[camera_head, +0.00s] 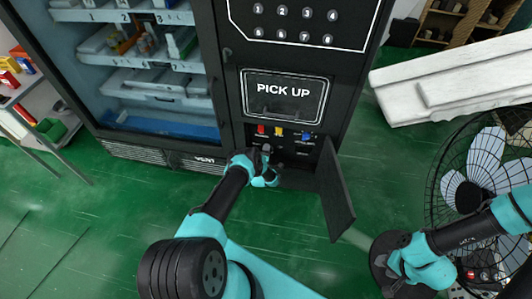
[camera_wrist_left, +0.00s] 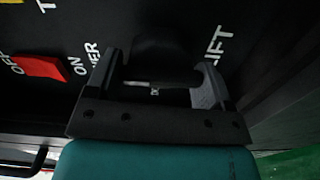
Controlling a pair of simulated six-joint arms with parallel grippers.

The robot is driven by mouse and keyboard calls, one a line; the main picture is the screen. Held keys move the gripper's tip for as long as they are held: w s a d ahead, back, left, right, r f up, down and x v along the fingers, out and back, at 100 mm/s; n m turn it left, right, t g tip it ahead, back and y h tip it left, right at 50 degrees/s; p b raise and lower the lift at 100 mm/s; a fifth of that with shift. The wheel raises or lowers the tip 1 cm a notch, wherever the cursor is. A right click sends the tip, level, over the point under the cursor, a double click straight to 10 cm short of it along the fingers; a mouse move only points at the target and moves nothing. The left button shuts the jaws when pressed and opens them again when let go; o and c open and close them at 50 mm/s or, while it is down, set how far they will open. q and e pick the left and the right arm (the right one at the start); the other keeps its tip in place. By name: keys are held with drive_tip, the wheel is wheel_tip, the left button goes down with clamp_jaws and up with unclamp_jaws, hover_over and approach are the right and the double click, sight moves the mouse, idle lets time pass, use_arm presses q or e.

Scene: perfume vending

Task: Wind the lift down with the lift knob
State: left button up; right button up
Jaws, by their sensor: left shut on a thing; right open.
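The vending machine's control recess (camera_head: 290,155) is open below the PICK UP hatch (camera_head: 285,97). My left gripper (camera_head: 267,165) reaches into its left side. In the left wrist view, its fingers (camera_wrist_left: 160,82) are shut on the dark lift knob (camera_wrist_left: 160,48), beside the white LIFT lettering (camera_wrist_left: 213,55). The knob is partly hidden by the fingers, and its turn angle cannot be told. My right gripper (camera_head: 393,285) is open and empty at the lower right, away from the machine.
Red (camera_head: 261,130), yellow (camera_head: 278,132) and blue (camera_head: 305,136) switches sit above the knob. The red switch (camera_wrist_left: 40,66) is close to my left gripper. The open door panel (camera_head: 335,190) stands right of the recess. A fan (camera_head: 485,165) stands by my right arm.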

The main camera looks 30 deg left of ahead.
use_arm(q)
drive_tip(key=o, duration=0.9)
drive_tip(key=shift+s, duration=0.1)
drive_tip(key=v, duration=1.7)
drive_tip(key=shift+s+r, duration=0.1)
